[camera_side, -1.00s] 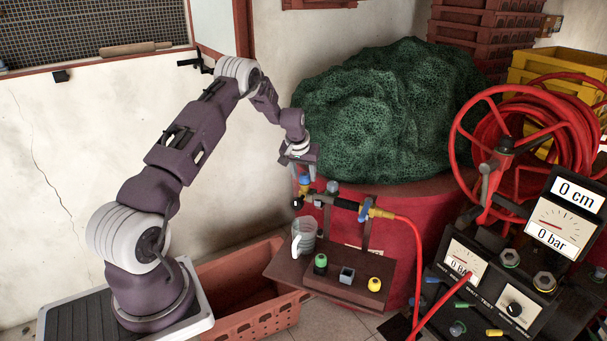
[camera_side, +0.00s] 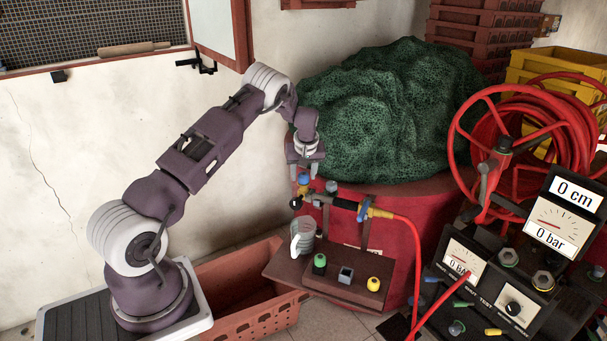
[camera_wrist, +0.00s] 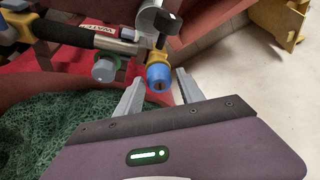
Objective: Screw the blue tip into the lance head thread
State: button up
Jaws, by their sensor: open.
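The blue tip (camera_side: 303,179) sits on top of the brass lance head (camera_side: 303,190), at the left end of the lance. In the wrist view the blue tip (camera_wrist: 160,77) points towards me from the yellow-brass head (camera_wrist: 155,59). I cannot tell how deep it sits in the thread. My gripper (camera_side: 304,173) is just above the tip, pointing down. In the wrist view my gripper (camera_wrist: 160,80) has its two fingers apart, one on each side of the tip. A gap shows between the fingers and the tip.
A brown stand (camera_side: 285,272) below the lance holds a clear jug (camera_side: 304,236), a green piece (camera_side: 320,262), a grey square holder (camera_side: 346,274) and a yellow piece (camera_side: 374,284). A red hose (camera_side: 418,255) leaves the lance's right end. Green netting (camera_side: 395,110) is piled behind.

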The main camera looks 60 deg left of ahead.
jog(key=shift+w+n, duration=0.1)
jog(key=shift+n, duration=0.5)
jog(key=c, duration=0.8)
jog(key=shift+o, duration=0.2)
jog(key=shift+m+t, duration=0.5)
jog(key=shift+m, duration=1.2)
jog(key=shift+s, duration=0.2)
jog(key=shift+m+h, duration=0.4)
jog(key=shift+m, duration=0.5)
jog(key=o, duration=1.1)
jog(key=shift+c, duration=0.2)
jog(key=shift+t, duration=0.3)
jog(key=v, duration=1.2)
